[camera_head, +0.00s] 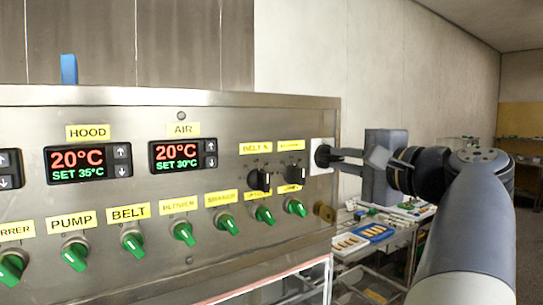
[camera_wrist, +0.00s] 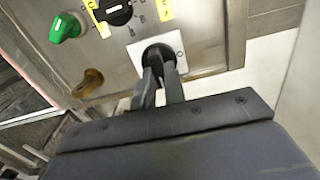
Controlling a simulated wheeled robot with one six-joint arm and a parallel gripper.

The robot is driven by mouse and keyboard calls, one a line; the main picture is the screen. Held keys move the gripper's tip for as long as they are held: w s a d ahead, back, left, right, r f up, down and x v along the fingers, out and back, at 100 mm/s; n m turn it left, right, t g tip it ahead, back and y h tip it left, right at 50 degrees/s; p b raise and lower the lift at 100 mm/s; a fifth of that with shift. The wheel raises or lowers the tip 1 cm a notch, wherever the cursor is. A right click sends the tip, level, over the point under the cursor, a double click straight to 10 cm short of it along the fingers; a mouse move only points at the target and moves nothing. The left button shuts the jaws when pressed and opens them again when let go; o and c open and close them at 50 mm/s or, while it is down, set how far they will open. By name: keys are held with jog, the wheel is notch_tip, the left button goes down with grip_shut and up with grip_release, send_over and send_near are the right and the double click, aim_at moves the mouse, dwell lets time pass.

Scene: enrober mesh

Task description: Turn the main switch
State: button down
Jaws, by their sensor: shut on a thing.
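The main switch is a dark round knob (camera_head: 322,156) on a white square plate (camera_head: 316,170) at the right end of the steel control panel (camera_head: 220,130). In the wrist view the same white plate (camera_wrist: 178,42) surrounds the black knob (camera_wrist: 157,55). My gripper (camera_head: 333,157) comes in from the right with its two dark fingers on the knob. In the wrist view my gripper (camera_wrist: 160,68) is shut on the knob, and the fingers hide part of it. The knob's exact angle cannot be told.
Black selector knobs (camera_head: 259,180) and a row of green knobs (camera_head: 228,223) are left of the switch. A brass-coloured knob (camera_head: 325,211) is below it. A table with a blue tray (camera_head: 375,232) stands behind at the right.

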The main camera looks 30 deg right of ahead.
dwell(0.3)
jog(key=c, duration=1.5)
grip_release()
jog(key=shift+o, duration=0.2)
jog(key=s+b, duration=0.3)
jog(key=s, duration=0.7)
jog(key=shift+s+d, duration=0.4)
jog(key=shift+d, duration=0.05)
jog(key=shift+w, duration=0.1)
jog(key=w+p, duration=0.1)
jog(key=w, duration=0.5)
jog(key=w+p, duration=0.1)
jog(key=w, duration=0.1)
jog(key=shift+w+a+p, duration=0.3)
jog(key=shift+w+a, duration=0.1)
jog(key=shift+w, duration=0.95)
jog(key=shift+s, duration=0.1)
